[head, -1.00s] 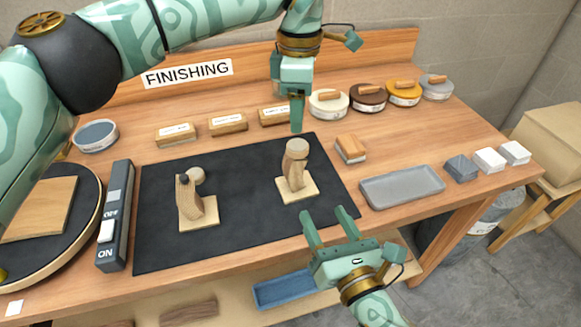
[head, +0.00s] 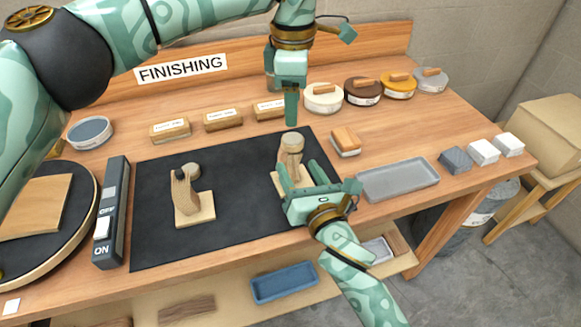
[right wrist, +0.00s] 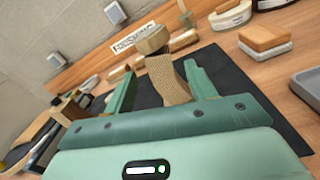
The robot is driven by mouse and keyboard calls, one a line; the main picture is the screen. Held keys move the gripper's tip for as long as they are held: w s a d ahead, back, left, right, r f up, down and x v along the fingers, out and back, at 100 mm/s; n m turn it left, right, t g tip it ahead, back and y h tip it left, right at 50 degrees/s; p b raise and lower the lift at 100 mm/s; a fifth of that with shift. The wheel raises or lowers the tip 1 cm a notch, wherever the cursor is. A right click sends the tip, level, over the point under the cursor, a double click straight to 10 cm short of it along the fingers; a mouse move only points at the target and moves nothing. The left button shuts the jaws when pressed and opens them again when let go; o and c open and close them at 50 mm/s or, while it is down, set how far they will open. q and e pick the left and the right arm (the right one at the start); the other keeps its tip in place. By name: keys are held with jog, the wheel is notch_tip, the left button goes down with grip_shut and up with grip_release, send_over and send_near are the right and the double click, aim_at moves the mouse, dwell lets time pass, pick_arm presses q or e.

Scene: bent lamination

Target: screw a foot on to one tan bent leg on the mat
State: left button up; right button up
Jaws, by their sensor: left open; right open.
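One tan bent leg (head: 289,163) stands on a pale square base on the right of the black mat (head: 239,204). A round wooden foot (head: 292,140) is at its top end; I cannot tell whether it is threaded on. My open left gripper (head: 291,121) points down just above that foot, its fingers seen edge-on. My open right gripper (head: 300,170) is at this leg from the front. In the right wrist view the leg (right wrist: 168,80) shows between its fingers, below the foot (right wrist: 153,40).
A sanding block (head: 345,141) and a grey tray (head: 398,180) lie right of the mat. Several tins and labelled blocks line the back. A switch box (head: 111,215) is at the left. The mat between the legs is clear.

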aim_at(293, 160)
jog(key=x, duration=0.5)
jog(key=shift+w+a, duration=0.15)
jog(key=shift+w, duration=0.2)
grip_shut()
pick_arm(q)
jog(key=shift+w+a+r, duration=0.1)
jog(key=shift+a+r, duration=0.05)
jog(key=shift+r, duration=0.2)
jog(key=n, duration=1.2)
jog(key=shift+f, duration=0.15)
jog(key=n, duration=0.8)
jog(key=shift+f+n, duration=0.15)
jog(key=shift+n, duration=0.15)
jog(key=n, duration=0.6)
